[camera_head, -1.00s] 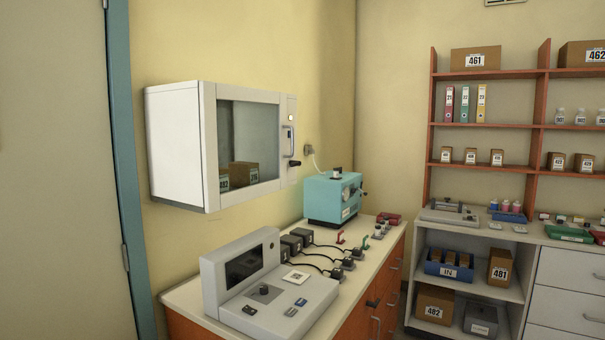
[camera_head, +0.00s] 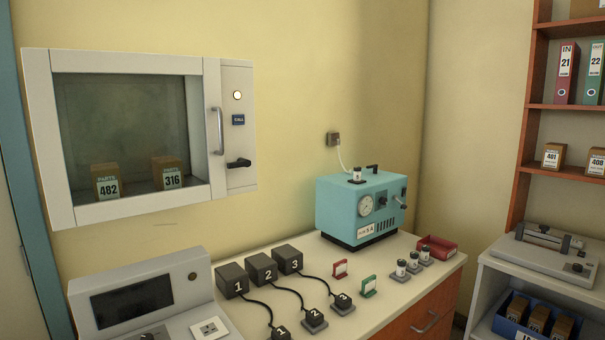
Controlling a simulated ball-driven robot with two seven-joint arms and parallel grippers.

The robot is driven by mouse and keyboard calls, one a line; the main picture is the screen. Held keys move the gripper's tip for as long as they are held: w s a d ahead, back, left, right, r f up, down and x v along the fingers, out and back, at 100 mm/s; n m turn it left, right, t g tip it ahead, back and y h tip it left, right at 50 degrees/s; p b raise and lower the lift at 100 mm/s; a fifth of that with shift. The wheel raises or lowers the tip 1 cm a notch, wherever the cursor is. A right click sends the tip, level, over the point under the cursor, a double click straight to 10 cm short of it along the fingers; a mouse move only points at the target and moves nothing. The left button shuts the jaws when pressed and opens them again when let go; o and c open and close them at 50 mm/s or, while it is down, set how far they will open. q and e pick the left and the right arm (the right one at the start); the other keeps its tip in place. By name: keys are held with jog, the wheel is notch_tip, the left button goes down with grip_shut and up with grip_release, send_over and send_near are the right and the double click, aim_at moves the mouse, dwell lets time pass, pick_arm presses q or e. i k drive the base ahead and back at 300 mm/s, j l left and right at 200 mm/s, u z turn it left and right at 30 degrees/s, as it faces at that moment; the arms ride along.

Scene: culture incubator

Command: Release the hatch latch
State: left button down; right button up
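A white wall hatch (camera_head: 130,213) with a glass front hangs on the yellow wall at the left. It looks shut. A vertical bar handle (camera_head: 218,131) is at the right edge of its door. On the panel to the right sits a black latch lever (camera_head: 238,163), pointing roughly sideways. Neither of my grippers is in view.
Below is a counter (camera_head: 390,302) with a grey console (camera_head: 150,295), numbered black blocks (camera_head: 262,268) with cables, a teal incubator (camera_head: 362,206), small vials and a red tray (camera_head: 437,247). Shelves (camera_head: 568,107) stand at the right. The space before the hatch looks clear.

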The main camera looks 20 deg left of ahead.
aim_at(241, 161)
jog(key=i+l, duration=0.25)
jog(key=l, duration=0.15)
jog(key=i+l, duration=0.2)
jog(key=l, duration=0.2)
jog(key=i+l+u, duration=0.1)
jog(key=i+l, duration=0.15)
jog(key=l, duration=0.15)
